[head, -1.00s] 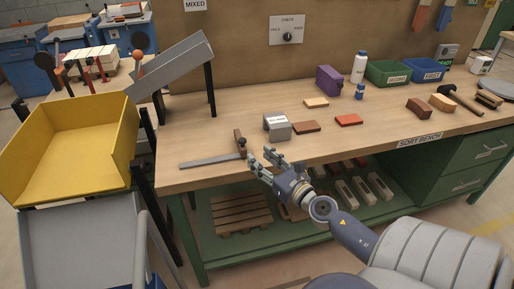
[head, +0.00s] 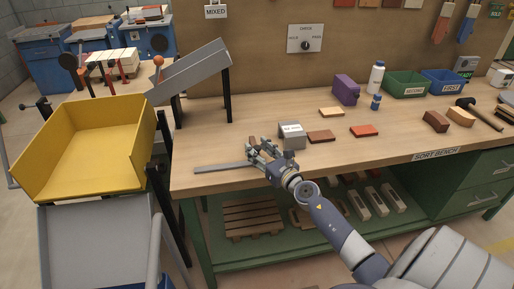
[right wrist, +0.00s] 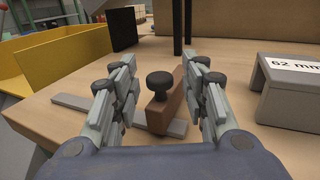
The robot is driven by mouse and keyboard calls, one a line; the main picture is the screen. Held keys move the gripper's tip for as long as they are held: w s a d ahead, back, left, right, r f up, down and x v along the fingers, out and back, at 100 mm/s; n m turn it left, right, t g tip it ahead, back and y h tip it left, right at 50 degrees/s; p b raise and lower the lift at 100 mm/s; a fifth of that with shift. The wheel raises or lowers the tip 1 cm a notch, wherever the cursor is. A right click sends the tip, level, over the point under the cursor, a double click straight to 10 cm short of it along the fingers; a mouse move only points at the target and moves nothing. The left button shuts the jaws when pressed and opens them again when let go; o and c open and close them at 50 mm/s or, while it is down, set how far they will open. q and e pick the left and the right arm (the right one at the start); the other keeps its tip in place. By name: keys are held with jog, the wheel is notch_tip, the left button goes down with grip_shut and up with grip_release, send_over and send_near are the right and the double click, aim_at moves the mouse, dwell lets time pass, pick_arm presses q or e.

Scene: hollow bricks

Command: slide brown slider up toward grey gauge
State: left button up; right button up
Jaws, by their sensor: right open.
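The brown slider (right wrist: 166,108) stands upright with a black knob on its near face, on a flat grey bar (right wrist: 90,106) lying on the bench. In the head view it is mostly hidden behind my gripper, and the grey bar (head: 222,168) runs out to the left. My right gripper (head: 261,146) is open. In the right wrist view its fingers (right wrist: 160,88) stand on both sides of the slider, with gaps visible. The grey gauge (head: 291,136), a bridge-shaped block, stands just right of the gripper; in the wrist view its label (right wrist: 296,64) reads 62 mm. My left gripper is out of view.
A dark brown brick (head: 321,137) lies right of the gauge, with a red brick (head: 364,131) and a tan brick (head: 331,112) nearby. A sloping grey chute (head: 190,72) and a yellow bin (head: 85,150) stand at left. Bench top (head: 225,140) behind the bar is clear.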

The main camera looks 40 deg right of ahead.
jog(key=shift+w, duration=0.6)
grip_shut()
jog(key=shift+w+a, duration=0.25)
jog(key=shift+a, duration=0.35)
grip_release()
jog(key=shift+s, duration=0.1)
